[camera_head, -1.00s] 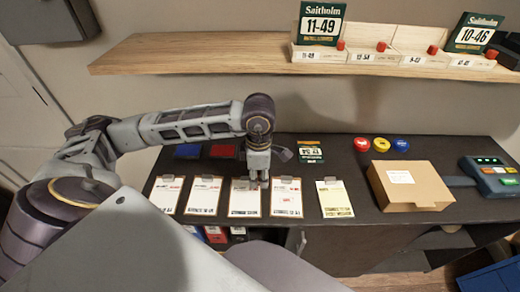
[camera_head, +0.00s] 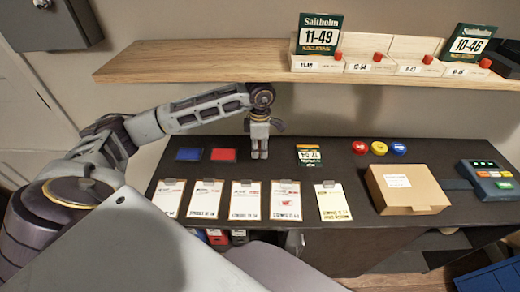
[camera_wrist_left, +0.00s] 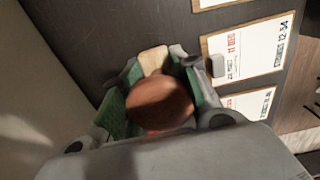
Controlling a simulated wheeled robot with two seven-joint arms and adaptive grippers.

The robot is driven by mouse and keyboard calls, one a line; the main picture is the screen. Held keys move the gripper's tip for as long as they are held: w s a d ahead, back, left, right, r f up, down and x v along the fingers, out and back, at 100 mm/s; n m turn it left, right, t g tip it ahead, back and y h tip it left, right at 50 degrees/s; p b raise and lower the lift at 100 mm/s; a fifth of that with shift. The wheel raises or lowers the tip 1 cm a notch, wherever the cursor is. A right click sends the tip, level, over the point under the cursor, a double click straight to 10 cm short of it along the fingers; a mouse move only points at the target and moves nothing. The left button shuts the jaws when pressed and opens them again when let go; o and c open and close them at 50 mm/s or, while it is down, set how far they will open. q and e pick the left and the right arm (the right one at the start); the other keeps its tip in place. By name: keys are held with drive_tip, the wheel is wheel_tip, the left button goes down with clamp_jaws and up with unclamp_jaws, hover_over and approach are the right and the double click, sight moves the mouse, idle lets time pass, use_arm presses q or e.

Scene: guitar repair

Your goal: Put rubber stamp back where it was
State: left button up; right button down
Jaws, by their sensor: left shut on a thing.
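The rubber stamp (camera_wrist_left: 160,103) shows in the left wrist view as a round red-brown knob with a pale wooden part beyond it. My left gripper (camera_wrist_left: 158,98) is shut on it, with green finger pads on either side. In the head view my left gripper (camera_head: 259,155) points down over the back of the dark counter, right of the red pad (camera_head: 223,155) and the blue pad (camera_head: 189,154). The stamp is hidden by the fingers there. I cannot tell whether it touches the counter. My right gripper is not in view.
Several clipboards with papers (camera_head: 245,200) line the counter's front. A green card (camera_head: 309,155), red, yellow and blue round items (camera_head: 378,148), a cardboard box (camera_head: 406,189) and a keypad device (camera_head: 492,178) lie to the right. A wooden shelf (camera_head: 200,60) overhangs the back.

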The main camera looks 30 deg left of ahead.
use_arm(q)
drive_tip(key=w+a, duration=0.1)
drive_tip(key=w+a+f, duration=0.1)
drive_tip(key=w, duration=0.1)
drive_tip(key=w+f+p, duration=0.1)
drive_tip(key=shift+w+a+f, duration=0.2)
drive_tip(key=shift+w+a, duration=0.05)
drive_tip(key=shift+a, duration=0.15)
drive_tip(key=shift+f, duration=0.35)
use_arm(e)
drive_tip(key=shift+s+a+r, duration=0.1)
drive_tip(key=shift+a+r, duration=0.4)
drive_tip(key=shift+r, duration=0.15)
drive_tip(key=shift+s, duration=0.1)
